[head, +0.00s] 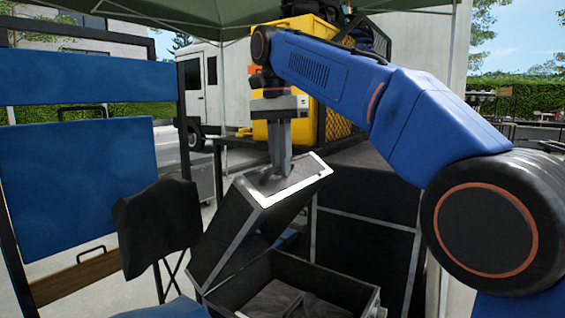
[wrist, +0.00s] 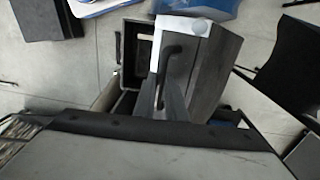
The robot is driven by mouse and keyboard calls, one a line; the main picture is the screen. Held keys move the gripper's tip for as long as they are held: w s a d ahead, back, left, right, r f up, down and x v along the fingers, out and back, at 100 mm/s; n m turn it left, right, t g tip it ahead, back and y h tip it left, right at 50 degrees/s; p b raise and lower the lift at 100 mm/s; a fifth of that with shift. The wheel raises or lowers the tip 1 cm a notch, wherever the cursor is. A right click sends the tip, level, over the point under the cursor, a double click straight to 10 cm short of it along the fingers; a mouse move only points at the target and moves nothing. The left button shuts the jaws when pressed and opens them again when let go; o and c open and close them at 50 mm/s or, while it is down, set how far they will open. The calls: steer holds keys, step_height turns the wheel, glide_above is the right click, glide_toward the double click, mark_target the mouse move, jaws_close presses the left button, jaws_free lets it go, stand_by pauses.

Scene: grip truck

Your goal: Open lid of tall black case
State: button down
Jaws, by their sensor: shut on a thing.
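The tall black case (head: 366,297) has silver edges and stands open at the bottom centre of the head view. Its lid (head: 237,225) is raised and tilted above the body, with a white strip along its upper end. The wrist view shows the lid's grey side (wrist: 217,62) and the dark case opening (wrist: 128,62) to its left. The exact finger contact is partly hidden.
A folding chair (head: 155,228) with black fabric stands close left of the case. Blue panels (head: 78,175) stand farther left. Dark cases (head: 365,235) stand close behind on the right. A yellow case (head: 275,131) sits on a surface behind my gripper. Grey lumps lie inside the open case.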

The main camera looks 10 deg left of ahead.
steer(key=c, duration=1.8)
jaws_free()
steer(key=shift+w+a+f, duration=0.2)
steer(key=shift+a+f, duration=0.05)
steer(key=shift+f, duration=0.15)
steer(key=shift+d+r, duration=0.15)
steer(key=shift+r, duration=0.05)
